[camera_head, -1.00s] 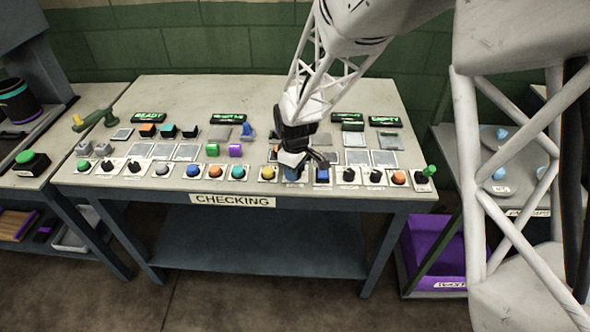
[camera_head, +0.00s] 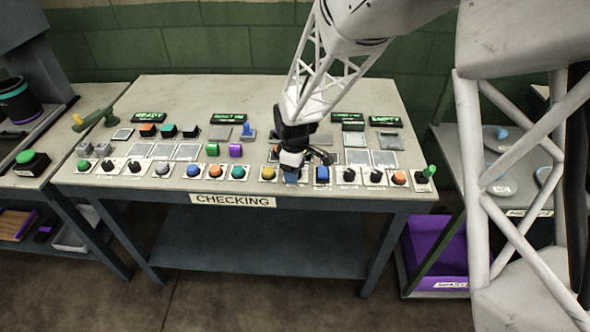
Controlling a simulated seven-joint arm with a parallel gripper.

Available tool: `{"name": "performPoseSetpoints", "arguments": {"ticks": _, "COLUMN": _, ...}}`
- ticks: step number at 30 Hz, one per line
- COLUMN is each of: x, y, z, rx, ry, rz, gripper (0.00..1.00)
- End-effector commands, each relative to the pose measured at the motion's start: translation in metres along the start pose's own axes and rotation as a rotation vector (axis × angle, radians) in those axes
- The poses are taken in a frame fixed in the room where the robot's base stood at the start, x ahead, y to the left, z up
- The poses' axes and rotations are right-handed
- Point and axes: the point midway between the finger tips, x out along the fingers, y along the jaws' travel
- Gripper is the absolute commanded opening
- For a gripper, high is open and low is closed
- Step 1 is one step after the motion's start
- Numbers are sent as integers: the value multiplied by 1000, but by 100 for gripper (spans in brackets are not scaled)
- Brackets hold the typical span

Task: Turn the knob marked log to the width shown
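My gripper (camera_head: 304,158) is over the front row of controls on the checking table (camera_head: 105,190), right of the middle. Its fingers are dark, small and partly overlapping, so I cannot tell whether they are open. A blue control (camera_head: 291,178) shows just below it, partly hidden. Dark knobs on pale plates stand in the same row, one at the left (camera_head: 134,166) and others at the right (camera_head: 349,175) and (camera_head: 376,177). The labels are too small to read, so I cannot tell which is log. A green-lit display (camera_head: 228,118) stands at the back; its text is not clearly legible.
Coloured buttons, such as a yellow one (camera_head: 268,173) and a blue one (camera_head: 322,174), stand close on both sides of my gripper.

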Motion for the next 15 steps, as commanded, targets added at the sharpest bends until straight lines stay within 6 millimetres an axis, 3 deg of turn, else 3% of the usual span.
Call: {"name": "performPoseSetpoints", "arguments": {"ticks": 15, "x": -8, "y": 0, "z": 0, "rx": 1, "ry": -1, "rz": -1, "gripper": 62}}
